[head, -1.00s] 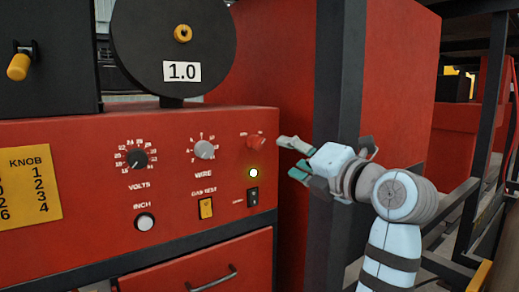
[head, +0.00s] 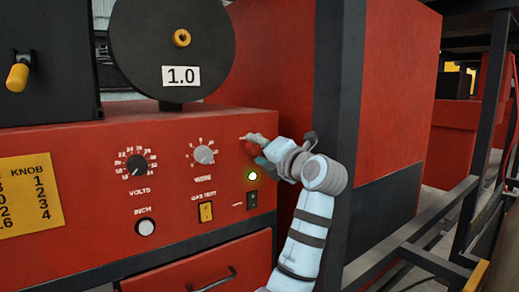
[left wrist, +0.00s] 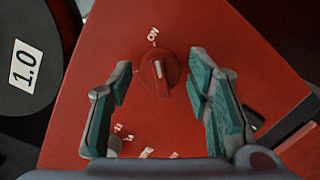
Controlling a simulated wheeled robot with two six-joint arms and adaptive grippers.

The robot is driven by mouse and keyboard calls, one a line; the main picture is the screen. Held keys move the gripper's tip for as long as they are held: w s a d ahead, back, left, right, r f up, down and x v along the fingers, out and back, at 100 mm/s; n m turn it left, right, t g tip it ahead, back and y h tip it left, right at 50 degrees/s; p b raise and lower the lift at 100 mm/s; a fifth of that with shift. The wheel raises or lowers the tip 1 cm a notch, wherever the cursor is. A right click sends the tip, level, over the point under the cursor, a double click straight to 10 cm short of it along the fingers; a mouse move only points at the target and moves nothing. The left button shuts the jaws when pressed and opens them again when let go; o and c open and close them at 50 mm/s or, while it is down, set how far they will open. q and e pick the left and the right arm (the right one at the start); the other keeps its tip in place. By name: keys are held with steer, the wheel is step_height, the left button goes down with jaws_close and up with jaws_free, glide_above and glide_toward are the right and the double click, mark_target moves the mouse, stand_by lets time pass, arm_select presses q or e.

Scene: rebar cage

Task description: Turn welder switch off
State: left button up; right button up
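The welder switch is a red rotary knob (head: 251,148) on the upper right of the red welder's front panel (head: 100,160). In the left wrist view the red knob (left wrist: 159,72) lies between my fingers, with its white mark pointing roughly toward the "ON" label (left wrist: 153,37). My left gripper (head: 257,150) is at the knob and partly covers it in the head view. In the left wrist view its two teal-padded fingers (left wrist: 160,85) are open, one on each side of the knob, with visible gaps. My right gripper is not in view.
A lit indicator lamp (head: 252,176) and a black rocker switch (head: 251,199) are below the knob. The wire dial (head: 204,154) is to its left. A dark post (head: 338,110) stands just right of the panel. A wire spool (head: 172,45) sits above.

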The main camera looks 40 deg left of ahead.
arm_select(q)
steer(key=c, duration=0.8)
steer(key=shift+n, duration=0.3)
steer(key=n+b, duration=0.1)
steer(key=n, duration=0.3)
steer(key=shift+f, duration=0.15)
steer(key=n, duration=0.5)
steer(key=n+y+b, duration=0.1)
steer(key=n, duration=0.4)
steer(key=shift+f+g, duration=0.1)
steer(key=shift+g, duration=0.3)
steer(key=shift+n+g+y+b, duration=0.3)
steer(key=shift+n+y+b, duration=0.15)
steer(key=shift+n, duration=1.75)
